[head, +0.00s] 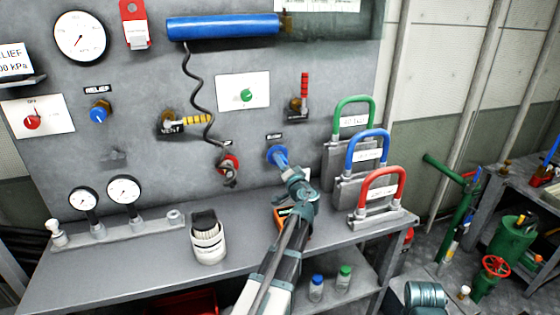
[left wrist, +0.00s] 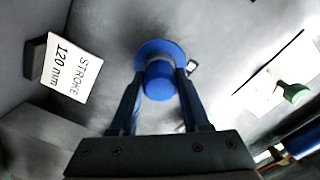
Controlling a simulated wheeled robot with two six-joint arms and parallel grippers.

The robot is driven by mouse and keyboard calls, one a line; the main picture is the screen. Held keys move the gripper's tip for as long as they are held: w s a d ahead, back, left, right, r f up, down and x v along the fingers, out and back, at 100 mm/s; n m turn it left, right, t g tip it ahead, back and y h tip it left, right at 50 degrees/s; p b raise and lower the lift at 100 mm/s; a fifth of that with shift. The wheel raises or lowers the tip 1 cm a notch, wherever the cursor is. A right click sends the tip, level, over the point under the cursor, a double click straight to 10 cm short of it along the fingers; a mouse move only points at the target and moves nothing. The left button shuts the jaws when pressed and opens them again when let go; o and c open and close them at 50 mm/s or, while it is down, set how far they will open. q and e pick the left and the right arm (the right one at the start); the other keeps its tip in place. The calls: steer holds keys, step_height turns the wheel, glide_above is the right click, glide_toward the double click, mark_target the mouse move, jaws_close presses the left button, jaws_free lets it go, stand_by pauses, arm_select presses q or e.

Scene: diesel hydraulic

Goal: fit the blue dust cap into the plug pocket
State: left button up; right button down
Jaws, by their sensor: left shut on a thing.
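The blue dust cap (head: 277,154) is at the grey panel, below a small dark label, to the right of the red fitting. In the left wrist view the cap shows as a blue round flange with a thick blue stub (left wrist: 159,82). My left gripper (head: 283,163) is shut on the cap, with one finger on each side of the stub; its fingers also show in the left wrist view (left wrist: 160,75). The plug pocket is hidden behind the cap and gripper. I cannot tell how deep the cap sits. My right gripper is not in view.
A blue cylinder (head: 222,27) and a coiled black hose (head: 197,95) are on the panel to the upper left. Green, blue and red handled blocks (head: 380,190) stand to the right on the bench (head: 130,270).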

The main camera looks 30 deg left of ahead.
arm_select(q)
jaws_close()
steer(key=shift+s+d, duration=0.3)
steer(key=shift+d, duration=0.1)
steer(key=shift+v, duration=1.35)
steer(key=shift+v, duration=2)
steer(key=shift+a, duration=0.1)
